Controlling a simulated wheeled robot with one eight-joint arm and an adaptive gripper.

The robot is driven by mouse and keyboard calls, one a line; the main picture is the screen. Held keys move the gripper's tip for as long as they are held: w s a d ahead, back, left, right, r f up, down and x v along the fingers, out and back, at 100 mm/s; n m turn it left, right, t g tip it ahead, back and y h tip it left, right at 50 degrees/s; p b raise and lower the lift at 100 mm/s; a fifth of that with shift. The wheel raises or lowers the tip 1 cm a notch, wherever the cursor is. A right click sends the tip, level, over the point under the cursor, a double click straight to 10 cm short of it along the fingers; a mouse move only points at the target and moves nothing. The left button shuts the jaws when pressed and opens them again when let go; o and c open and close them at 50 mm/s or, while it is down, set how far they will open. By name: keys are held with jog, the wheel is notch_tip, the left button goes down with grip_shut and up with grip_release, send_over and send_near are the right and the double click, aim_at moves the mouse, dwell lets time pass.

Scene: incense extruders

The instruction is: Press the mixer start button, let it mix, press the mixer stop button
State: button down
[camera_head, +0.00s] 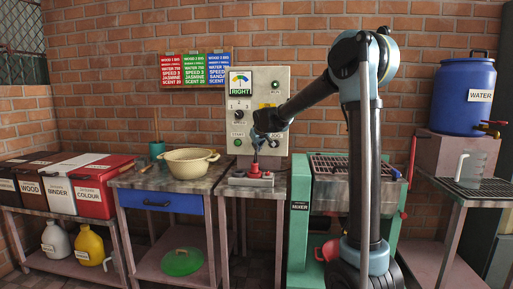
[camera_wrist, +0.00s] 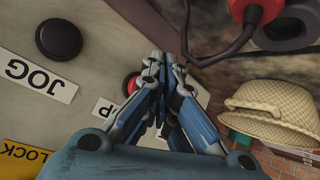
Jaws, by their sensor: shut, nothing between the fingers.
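The grey control panel (camera_head: 280,82) stands against the brick wall. Its green start button (camera_head: 238,142) shows at lower left in the head view. In the wrist view a red button (camera_wrist: 131,84) sits beside a partly covered label ending in "OP"; my fingers hide part of both. My gripper (camera_head: 262,136) is in front of the panel's lower part. In the wrist view my gripper (camera_wrist: 163,58) has its fingers together and empty, close beside the red button; I cannot tell whether they touch it. The green mixer (camera_head: 299,222) stands to the right, below the panel.
A red pendant control (camera_head: 254,173) with a cable sits on the small table below the panel. A cream pot (camera_head: 188,164) stands on the table to the left. In the wrist view a dark button (camera_wrist: 59,37) sits near a "JOG" label. A blue water barrel (camera_head: 464,95) stands right.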

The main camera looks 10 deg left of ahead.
jog(key=shift+w, duration=0.8)
dwell(0.9)
jog(key=shift+s, duration=0.9)
jog(key=shift+s, duration=0.1)
jog(key=shift+s+a, duration=0.15)
jog(key=shift+s, duration=2.3)
